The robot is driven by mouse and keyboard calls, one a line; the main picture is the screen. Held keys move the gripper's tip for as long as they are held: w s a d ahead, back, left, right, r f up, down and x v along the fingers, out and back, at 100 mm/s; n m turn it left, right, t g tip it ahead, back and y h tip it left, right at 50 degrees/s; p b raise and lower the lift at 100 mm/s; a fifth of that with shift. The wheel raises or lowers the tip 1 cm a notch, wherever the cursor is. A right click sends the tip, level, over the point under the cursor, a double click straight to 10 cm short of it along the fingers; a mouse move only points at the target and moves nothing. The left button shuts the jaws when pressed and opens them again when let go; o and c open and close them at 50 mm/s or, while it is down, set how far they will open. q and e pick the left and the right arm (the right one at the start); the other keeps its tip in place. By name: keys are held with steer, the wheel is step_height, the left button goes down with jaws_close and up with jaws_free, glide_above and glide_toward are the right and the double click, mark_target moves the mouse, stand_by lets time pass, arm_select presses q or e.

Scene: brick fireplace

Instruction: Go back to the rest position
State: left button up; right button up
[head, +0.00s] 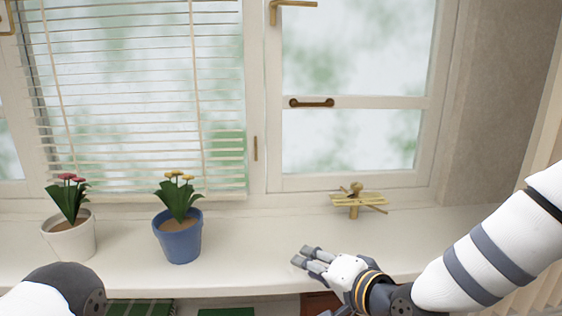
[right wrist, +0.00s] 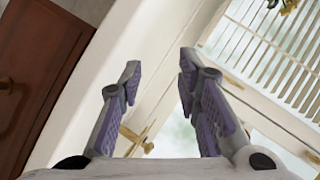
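My right gripper (head: 309,257) is over the front edge of the windowsill in the head view, right of the blue pot. In the right wrist view its two purple-padded fingers (right wrist: 158,75) stand apart with nothing between the tips. Part of my left arm (head: 65,290) shows at the lower left of the head view, but my left gripper is out of the picture.
The windowsill (head: 255,250) bears a white pot (head: 70,238) with red flowers, a blue pot (head: 179,238) with yellow flowers, and a brass-coloured object (head: 356,200) behind my right gripper. Windows stand behind. A brown cabinet door (right wrist: 35,75) shows in the right wrist view.

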steer(key=s+d+f+n+g+h, duration=0.2)
steer(key=s+d+f+g, duration=0.15)
steer(key=s+f, duration=0.9)
steer(key=s+d+f+n+g+h, duration=0.1)
steer(key=s+d+f+g, duration=0.2)
steer(key=s+f, duration=0.5)
steer(key=s+d+f+n+g+h, duration=0.15)
steer(key=s+d+f+g, duration=0.25)
steer(key=s, duration=0.7)
arm_select(q)
steer(key=shift+w+r+t+p, duration=0.3)
steer(key=shift+w+r+p, duration=0.25)
steer(key=shift+w+r, duration=0.25)
arm_select(e)
steer(key=s+d+n+g+h, duration=0.1)
steer(key=s+d, duration=0.2)
steer(key=s, duration=0.4)
steer(key=s+d+n+g+h, duration=0.1)
steer(key=s+d+g, duration=0.1)
steer(key=s, duration=0.5)
steer(key=shift+s+d+r, duration=0.15)
steer(key=shift+s+d, duration=0.25)
arm_select(q)
steer(key=shift+f, duration=0.1)
arm_select(e)
steer(key=shift+g+h, duration=0.25)
